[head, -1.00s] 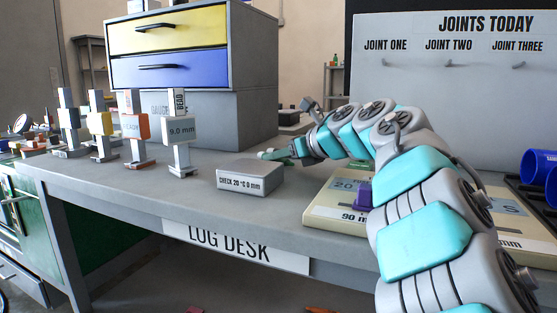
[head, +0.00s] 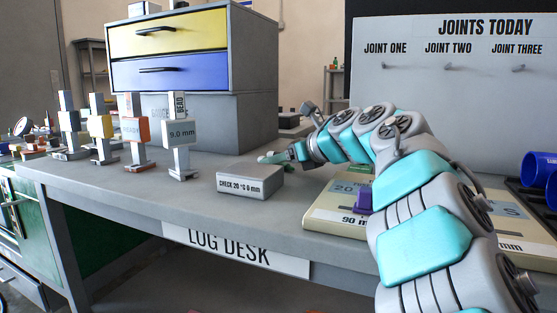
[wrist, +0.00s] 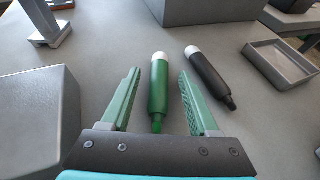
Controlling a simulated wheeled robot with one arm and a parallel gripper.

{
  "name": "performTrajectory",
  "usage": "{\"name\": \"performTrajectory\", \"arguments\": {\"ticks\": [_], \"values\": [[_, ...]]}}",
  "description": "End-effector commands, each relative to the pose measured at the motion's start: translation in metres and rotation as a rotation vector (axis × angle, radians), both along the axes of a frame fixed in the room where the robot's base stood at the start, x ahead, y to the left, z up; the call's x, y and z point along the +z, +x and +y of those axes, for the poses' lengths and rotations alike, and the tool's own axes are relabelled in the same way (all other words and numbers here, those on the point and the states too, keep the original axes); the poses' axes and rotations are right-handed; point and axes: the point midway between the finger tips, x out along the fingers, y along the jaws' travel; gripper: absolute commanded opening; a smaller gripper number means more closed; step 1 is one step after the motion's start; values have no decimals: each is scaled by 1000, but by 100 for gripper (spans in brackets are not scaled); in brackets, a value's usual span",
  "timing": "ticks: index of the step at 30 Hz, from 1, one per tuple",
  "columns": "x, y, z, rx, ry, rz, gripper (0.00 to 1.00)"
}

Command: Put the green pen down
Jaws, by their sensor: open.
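The green pen (wrist: 158,88), with a white end and a green tip, lies on the grey desk in the wrist view. My gripper (wrist: 160,85) is open, with one green finger on each side of the pen and gaps between the fingers and the pen. In the head view my gripper (head: 275,156) is low over the desk behind the grey check block; the pen cannot be made out there.
A black pen (wrist: 208,75) lies just right of my right finger. A shallow grey tray (wrist: 281,67) is farther right. The check block (head: 250,181) stands close by on the left. Several upright gauges and a drawer cabinet (head: 190,55) stand on the desk (head: 130,200).

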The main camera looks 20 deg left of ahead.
Motion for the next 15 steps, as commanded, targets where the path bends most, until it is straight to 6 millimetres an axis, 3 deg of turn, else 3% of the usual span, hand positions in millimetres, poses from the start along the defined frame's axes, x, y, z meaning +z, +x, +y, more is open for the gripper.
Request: {"name": "performTrajectory", "arguments": {"ticks": [5,15], "values": [[8,-7,-18,-8,2,-1,61],[35,-36,-74,-6,2,-1,61]]}}
